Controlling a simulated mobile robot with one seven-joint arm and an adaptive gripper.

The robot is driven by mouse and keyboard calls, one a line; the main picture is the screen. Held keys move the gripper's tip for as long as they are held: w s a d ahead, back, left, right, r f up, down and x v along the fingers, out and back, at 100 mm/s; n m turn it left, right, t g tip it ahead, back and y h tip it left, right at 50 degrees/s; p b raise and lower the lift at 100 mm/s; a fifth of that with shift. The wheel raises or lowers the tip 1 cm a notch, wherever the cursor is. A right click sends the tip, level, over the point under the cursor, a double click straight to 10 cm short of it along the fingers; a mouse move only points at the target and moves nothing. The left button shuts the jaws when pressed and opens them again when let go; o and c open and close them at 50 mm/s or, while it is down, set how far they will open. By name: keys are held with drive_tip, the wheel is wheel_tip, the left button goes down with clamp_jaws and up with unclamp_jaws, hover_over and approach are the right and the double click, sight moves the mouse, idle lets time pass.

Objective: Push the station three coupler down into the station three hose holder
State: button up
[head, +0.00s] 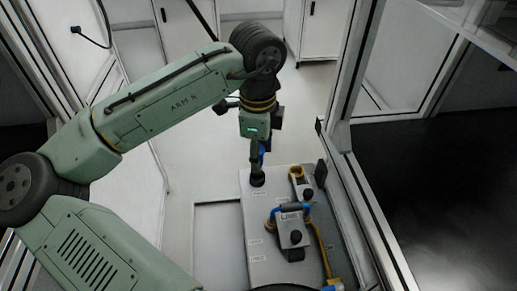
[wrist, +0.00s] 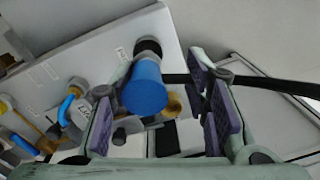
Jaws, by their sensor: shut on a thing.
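The coupler is a blue cylinder (wrist: 146,90) in the middle of the wrist view, between the purple pads of my gripper (wrist: 160,106). A little blue also shows beside my gripper (head: 257,160) in the head view. My gripper is shut on the coupler, though the wrist angle hides where the pads touch. The coupler's far end meets a dark round holder (wrist: 148,46) on the grey panel. The holder also shows in the head view (head: 257,180), just below my gripper. How deep the coupler sits in it cannot be told.
The grey panel (head: 258,220) bears a labelled block (head: 291,229) with a blue handle and black knob, and a yellow ring fitting (head: 297,173). A yellow hose (head: 321,245) runs down the right. A metal frame post (head: 362,205) stands right of the panel.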

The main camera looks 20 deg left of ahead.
drive_tip(key=shift+f, duration=0.15)
drive_tip(key=shift+f+b, duration=0.4)
drive_tip(key=shift+f, duration=0.35)
drive_tip(key=shift+f, duration=0.55)
idle(0.6)
drive_tip(key=o, duration=1.3)
drive_tip(key=r, duration=1.2)
drive_tip(key=shift+s, duration=0.25)
drive_tip(key=shift+s, duration=0.1)
